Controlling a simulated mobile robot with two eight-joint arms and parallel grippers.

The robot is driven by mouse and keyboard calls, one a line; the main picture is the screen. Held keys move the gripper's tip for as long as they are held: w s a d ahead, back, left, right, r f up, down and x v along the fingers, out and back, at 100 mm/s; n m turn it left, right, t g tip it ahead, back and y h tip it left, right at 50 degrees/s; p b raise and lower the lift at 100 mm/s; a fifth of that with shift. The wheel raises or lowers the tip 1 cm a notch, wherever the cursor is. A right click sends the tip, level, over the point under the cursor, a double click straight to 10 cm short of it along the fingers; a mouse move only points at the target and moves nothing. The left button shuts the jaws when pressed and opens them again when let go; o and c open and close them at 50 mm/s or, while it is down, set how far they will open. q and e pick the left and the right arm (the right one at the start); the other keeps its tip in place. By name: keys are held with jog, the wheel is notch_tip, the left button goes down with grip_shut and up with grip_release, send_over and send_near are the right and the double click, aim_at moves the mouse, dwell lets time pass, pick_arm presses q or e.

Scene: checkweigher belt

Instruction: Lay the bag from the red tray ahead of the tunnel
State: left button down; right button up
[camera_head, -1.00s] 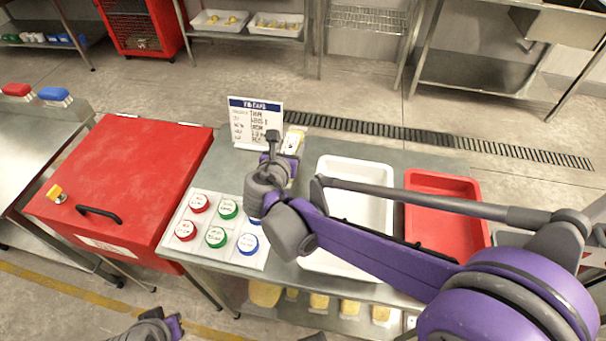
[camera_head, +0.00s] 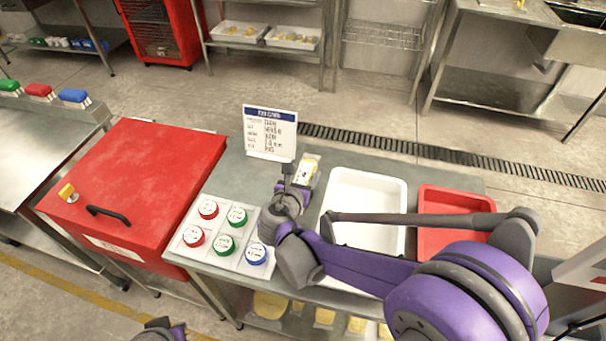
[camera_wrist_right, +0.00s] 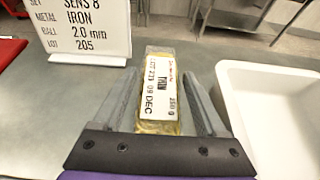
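The bag (camera_wrist_right: 160,95) is a small clear pack with a white printed label. In the head view the bag (camera_head: 308,170) is on the grey counter between the sign and the white tray. My right gripper (camera_head: 287,178) is over the counter at the bag's near left. In the wrist view the fingers of my right gripper (camera_wrist_right: 160,75) stand apart, one on each side of the bag, with a gap at the right finger. The red tray (camera_head: 456,198) is at the right, partly hidden by my right arm; its visible floor looks empty. My left gripper (camera_head: 177,333) barely shows at the bottom edge. I cannot make out a tunnel.
The white tray (camera_head: 367,180) stands right of the bag. A card sign (camera_head: 269,132) stands behind it. A panel with red, green and blue round pieces (camera_head: 224,234) lies to the left. A red lidded box (camera_head: 135,185) is farther left.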

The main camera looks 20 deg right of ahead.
jog(key=shift+o, duration=1.1)
jog(key=shift+r, duration=0.15)
